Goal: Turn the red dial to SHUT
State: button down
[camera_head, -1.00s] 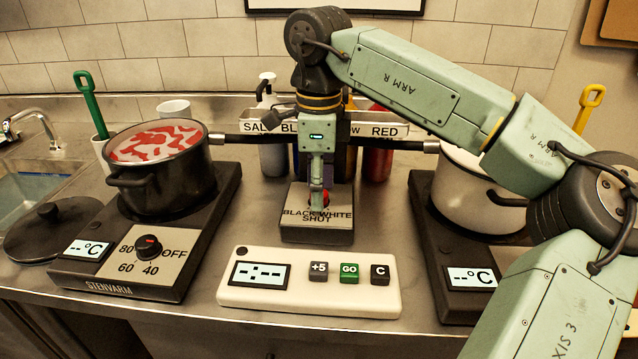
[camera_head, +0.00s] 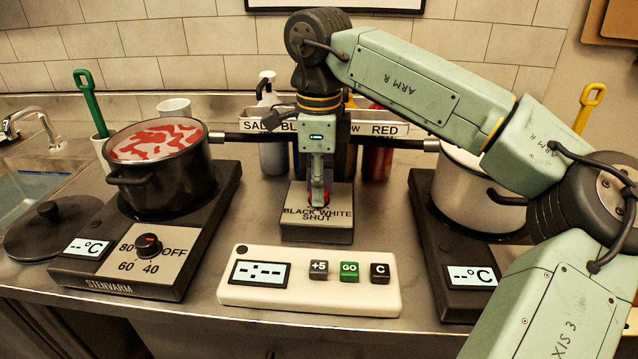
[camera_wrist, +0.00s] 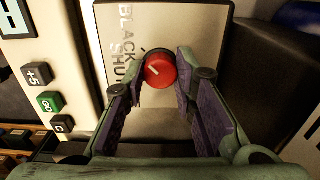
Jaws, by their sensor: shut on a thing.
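SHUT is printed on the panel's front side in the head view. The mark lies slanted, and I cannot tell exactly which label it points to. My gripper (camera_wrist: 162,82) points down at the dial and is shut on it, one finger on each side. In the head view my gripper (camera_head: 319,197) stands over the panel box (camera_head: 318,233) and its fingers hide most of the dial.
A white timer (camera_head: 310,299) with buttons lies just in front of the box. A hotplate with a black pot (camera_head: 160,185) stands left, and another with a white pot (camera_head: 470,205) right. Colored bottles (camera_head: 375,160) stand close behind my gripper under a labeled rack.

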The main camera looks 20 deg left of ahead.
jog(key=shift+r+n, duration=0.1)
jog(key=shift+n, duration=0.3)
jog(key=n+p, duration=0.2)
jog(key=n, duration=0.1)
jog(key=shift+n, duration=0.4)
jog(key=shift+n+p, duration=0.3)
jog(key=shift+n, duration=1.7)
jog(key=c, duration=1.3)
grip_release()
